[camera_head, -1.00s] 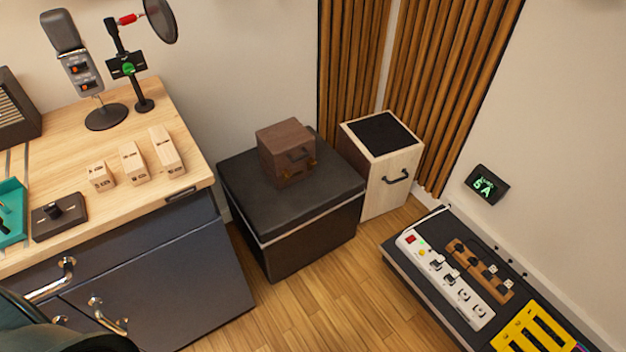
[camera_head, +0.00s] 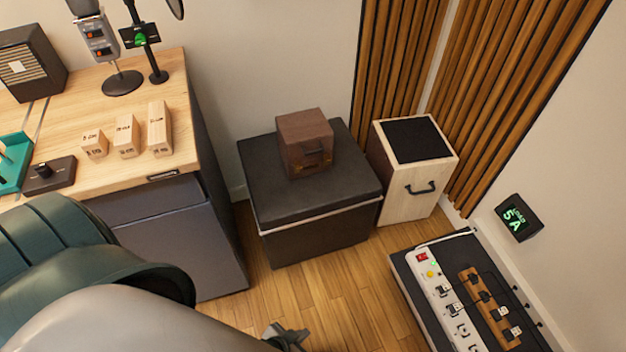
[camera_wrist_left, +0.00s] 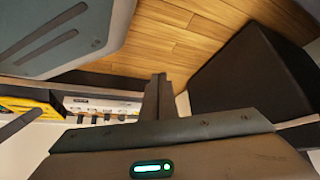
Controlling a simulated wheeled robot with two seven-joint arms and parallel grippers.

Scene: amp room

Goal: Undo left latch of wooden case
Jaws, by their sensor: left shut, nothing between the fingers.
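The small brown wooden case (camera_head: 304,142) stands upright and closed on the black ottoman-like box (camera_head: 275,190). A dark handle and small brass-coloured latches show on its front; whether a latch is fastened is too small to tell. My left gripper (camera_head: 287,335) is at the bottom edge of the head view, over the floor, well below and in front of the black box. In the left wrist view its fingers (camera_wrist_left: 158,85) are together and empty, pointing across the wooden floor. The case is not in the wrist view. My right gripper is not in view.
A pale cabinet with a black top (camera_head: 412,170) stands right of the black box. A desk (camera_head: 130,185) with wooden blocks is at left. A low dark unit with a white power strip (camera_head: 445,300) is at lower right. The floor (camera_head: 335,290) between is clear.

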